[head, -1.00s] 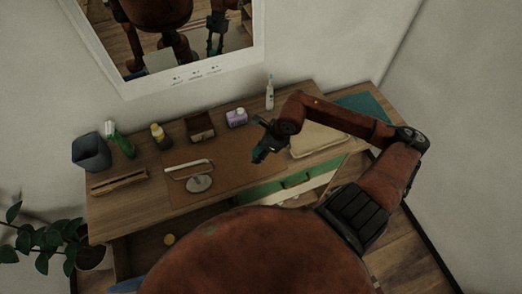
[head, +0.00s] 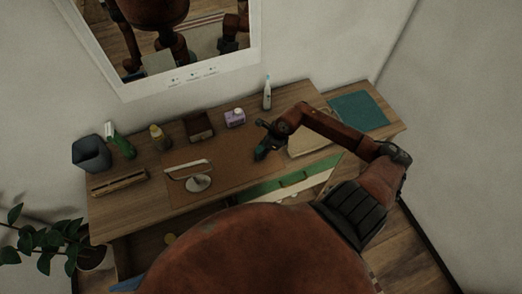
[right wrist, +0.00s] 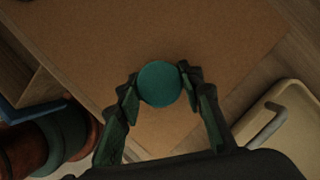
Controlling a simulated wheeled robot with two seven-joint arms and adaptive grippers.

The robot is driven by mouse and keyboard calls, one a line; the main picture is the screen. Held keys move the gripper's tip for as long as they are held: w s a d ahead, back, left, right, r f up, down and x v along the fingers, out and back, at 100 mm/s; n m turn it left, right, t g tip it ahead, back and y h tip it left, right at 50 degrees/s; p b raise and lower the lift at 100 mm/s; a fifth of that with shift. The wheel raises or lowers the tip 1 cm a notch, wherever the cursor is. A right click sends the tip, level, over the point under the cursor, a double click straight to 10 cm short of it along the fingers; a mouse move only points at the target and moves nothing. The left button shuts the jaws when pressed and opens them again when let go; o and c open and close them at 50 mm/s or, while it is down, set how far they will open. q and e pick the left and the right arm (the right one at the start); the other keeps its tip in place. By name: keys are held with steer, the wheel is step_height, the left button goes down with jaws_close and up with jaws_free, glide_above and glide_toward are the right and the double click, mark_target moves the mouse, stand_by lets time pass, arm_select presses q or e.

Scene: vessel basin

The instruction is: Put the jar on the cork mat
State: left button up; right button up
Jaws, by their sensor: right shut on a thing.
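My right gripper (head: 263,148) is shut on the jar, whose round teal top (right wrist: 160,83) shows between the two fingers (right wrist: 160,92) in the right wrist view. The jar's sides are mostly hidden, and in the head view it is a small dark teal shape below the gripper. The cork mat (head: 223,172) is the brown sheet on the desk; it also fills much of the right wrist view (right wrist: 180,35). The jar is over the mat's right part in the picture. I cannot tell whether it touches the mat. My left gripper is not in view.
A round mirror-like stand (head: 198,183) is on the mat's left part. A brown box (head: 199,127), a purple-and-white bottle (head: 235,119) and an electric toothbrush (head: 267,94) stand behind. A cream tray (head: 310,143) is at the right, with a teal mat (head: 358,111) beyond. An open drawer lies below.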

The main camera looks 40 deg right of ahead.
steer(key=shift+f, duration=0.15)
steer(key=o, duration=1.2)
steer(key=b+v, duration=0.1)
steer(key=v, duration=1.1)
steer(key=shift+r, duration=0.2)
